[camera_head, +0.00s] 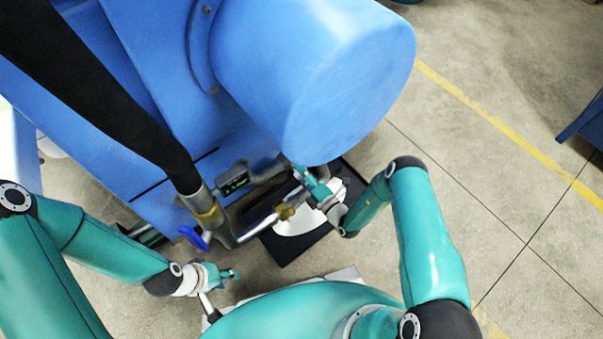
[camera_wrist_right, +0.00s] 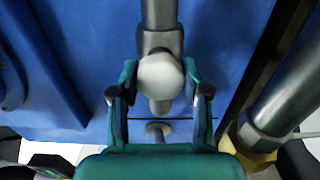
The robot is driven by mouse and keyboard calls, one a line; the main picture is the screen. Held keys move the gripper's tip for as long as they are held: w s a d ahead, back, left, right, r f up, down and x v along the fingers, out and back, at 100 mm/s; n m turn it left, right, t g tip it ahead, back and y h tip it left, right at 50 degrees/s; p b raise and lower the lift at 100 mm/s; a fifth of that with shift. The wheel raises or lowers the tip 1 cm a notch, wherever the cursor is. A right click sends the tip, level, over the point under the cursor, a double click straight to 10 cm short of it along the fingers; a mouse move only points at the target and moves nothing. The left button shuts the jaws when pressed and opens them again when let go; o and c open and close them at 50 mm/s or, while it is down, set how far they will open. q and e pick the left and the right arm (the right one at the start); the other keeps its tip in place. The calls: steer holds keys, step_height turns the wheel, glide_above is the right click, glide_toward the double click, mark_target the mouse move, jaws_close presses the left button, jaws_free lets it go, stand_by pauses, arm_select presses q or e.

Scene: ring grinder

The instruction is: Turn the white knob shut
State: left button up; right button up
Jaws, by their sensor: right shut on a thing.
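The white knob (camera_wrist_right: 160,78) is round and sits at the end of a grey metal pipe in the right wrist view. My right gripper (camera_wrist_right: 160,92) has one finger on each side of it and is shut on it. In the head view my right gripper (camera_head: 316,188) is at the lower edge of the blue machine, and I cannot make out the knob there. My left gripper (camera_head: 231,274) is at the lower left, apart from the machine; its fingers are too small to tell if open or shut.
The large blue machine (camera_head: 310,70) fills the top. A black hose (camera_head: 95,85) runs to a metal pipe with brass fittings (camera_head: 284,211) and a blue handle (camera_head: 194,237). A black tray (camera_head: 280,250) lies below. Open floor (camera_head: 500,130) is at the right.

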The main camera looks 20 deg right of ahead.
steer(key=n, duration=0.3)
steer(key=shift+s+a+f+n, duration=0.15)
steer(key=shift+f+n, duration=0.05)
steer(key=shift+n, duration=0.1)
steer(key=n, duration=0.3)
steer(key=shift+n+p, duration=0.3)
steer(key=shift+p, duration=0.1)
steer(key=n, duration=0.3)
steer(key=shift+n+p, duration=0.3)
steer(key=shift+f+n, duration=0.15)
steer(key=shift+n, duration=1.45)
steer(key=o, duration=1)
steer(key=shift+o, duration=0.7)
steer(key=shift+p, duration=0.3)
